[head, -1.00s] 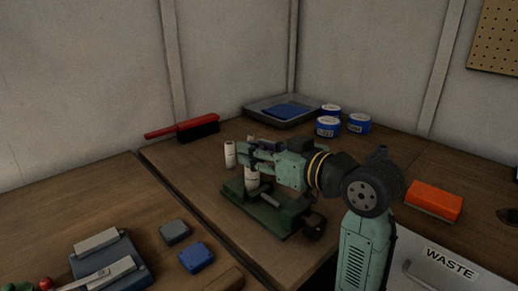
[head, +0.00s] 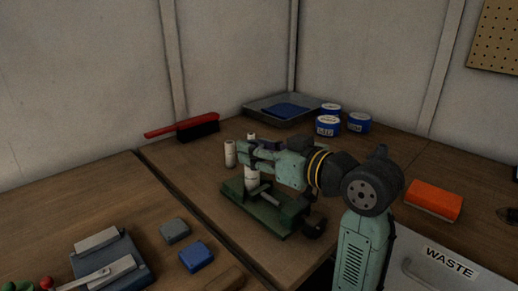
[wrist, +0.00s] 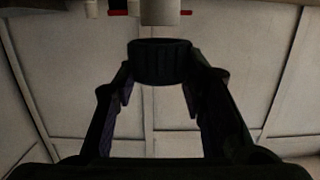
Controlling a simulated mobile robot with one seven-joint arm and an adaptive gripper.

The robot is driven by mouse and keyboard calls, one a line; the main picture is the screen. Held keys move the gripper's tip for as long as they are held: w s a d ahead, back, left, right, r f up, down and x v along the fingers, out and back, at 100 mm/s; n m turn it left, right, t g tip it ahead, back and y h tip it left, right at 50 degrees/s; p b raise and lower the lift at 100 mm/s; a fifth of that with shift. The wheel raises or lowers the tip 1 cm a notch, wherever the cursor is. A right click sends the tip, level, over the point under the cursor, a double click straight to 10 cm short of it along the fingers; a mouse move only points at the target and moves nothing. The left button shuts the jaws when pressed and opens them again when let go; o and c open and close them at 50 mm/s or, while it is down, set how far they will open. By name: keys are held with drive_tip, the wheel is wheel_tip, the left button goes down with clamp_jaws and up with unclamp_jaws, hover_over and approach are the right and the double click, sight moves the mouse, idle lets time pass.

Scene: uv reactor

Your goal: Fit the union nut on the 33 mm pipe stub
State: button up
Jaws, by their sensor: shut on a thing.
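The union nut (wrist: 160,62) is a dark ribbed ring. My gripper (wrist: 159,85) is shut on it, with one finger on each side in the wrist view. The pale pipe stub (wrist: 160,12) shows at the top of the wrist view, in line with the nut, with a gap between them in the picture. My gripper (head: 256,154) is level just above the stub's top. The nut is hard to make out there, and how far it is from the stub cannot be told.
White pipe pieces (head: 230,153) stand behind the vise, one partly hidden by my gripper. A red brush (head: 183,128), a grey tray (head: 262,107) and blue-and-white tubs (head: 327,125) lie farther back. An orange block (head: 433,201) is at right.

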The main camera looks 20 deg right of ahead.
drive_tip(key=shift+f, duration=0.1)
idle(0.3)
drive_tip(key=shift+f+b, duration=0.65)
drive_tip(key=shift+f, duration=0.1)
drive_tip(key=o, duration=1.1)
wheel_tip(320, 180, up, 10)
idle(0.5)
